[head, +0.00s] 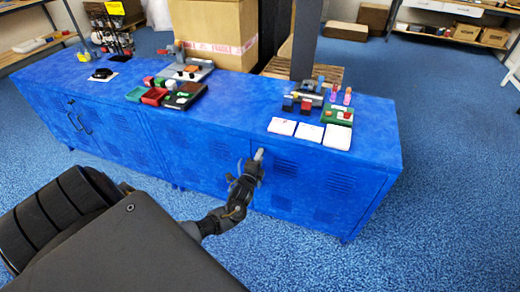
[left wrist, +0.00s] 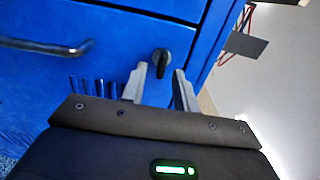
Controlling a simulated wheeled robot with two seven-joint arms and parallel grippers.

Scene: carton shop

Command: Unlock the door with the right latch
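The blue cabinet (head: 215,125) stands in front of me with louvred doors. In the left wrist view a small dark latch knob (left wrist: 161,61) sits on the blue door face (left wrist: 110,60). A dark bar handle (left wrist: 45,46) is to its left. My left gripper (head: 259,155) is at the front of the cabinet, near the top of a right-hand door. Its two fingers (left wrist: 160,72) are apart, with the knob between or just beyond their tips; contact cannot be told. In the head view the gripper hides this latch. My right gripper is not in view.
The cabinet top holds white cards (head: 309,132), a dark tray with coloured blocks (head: 180,96) and a green board (head: 338,115). A large carton (head: 215,35) stands behind. Blue carpet (head: 440,200) is clear at the right.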

